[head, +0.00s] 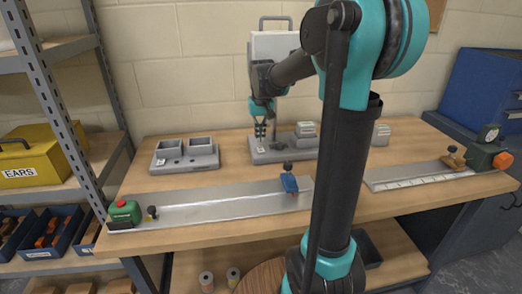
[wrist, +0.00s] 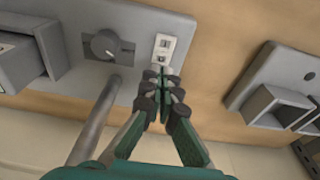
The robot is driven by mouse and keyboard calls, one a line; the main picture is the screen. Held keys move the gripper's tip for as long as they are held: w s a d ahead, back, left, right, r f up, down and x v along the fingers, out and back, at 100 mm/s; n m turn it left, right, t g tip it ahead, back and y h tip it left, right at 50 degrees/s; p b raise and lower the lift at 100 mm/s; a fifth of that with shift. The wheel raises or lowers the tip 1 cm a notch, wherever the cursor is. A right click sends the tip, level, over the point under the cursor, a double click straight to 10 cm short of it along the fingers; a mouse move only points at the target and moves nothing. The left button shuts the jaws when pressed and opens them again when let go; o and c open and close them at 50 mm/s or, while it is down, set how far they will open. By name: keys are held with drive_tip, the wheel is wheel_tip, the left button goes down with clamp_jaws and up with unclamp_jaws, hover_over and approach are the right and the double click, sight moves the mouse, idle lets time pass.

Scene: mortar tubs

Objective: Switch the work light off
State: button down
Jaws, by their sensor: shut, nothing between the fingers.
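The work light has a pale panel with a top handle (head: 275,47) and stands at the back of the bench. I cannot tell whether it is lit. Its grey base (head: 285,156) also shows in the wrist view (wrist: 140,20), with a round dark knob (wrist: 104,43), a post (wrist: 95,120) and a small white switch plate (wrist: 165,46) with two dark squares. My gripper (head: 260,131) is shut and empty above the base's left end. In the wrist view its fingertips (wrist: 161,80) are close to the switch plate. I cannot tell whether they touch it.
A grey tray with square compartments (head: 185,160) lies left of the base. A metal rail with a blue slider (head: 289,184) and a green end block (head: 124,213) crosses the front. Another rail (head: 415,176) lies at right. A shelf rack with a yellow box (head: 40,155) stands left.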

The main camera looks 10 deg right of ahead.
sight(260, 148)
drive_tip(key=shift+r, duration=2.05)
drive_tip(key=shift+s, duration=0.1)
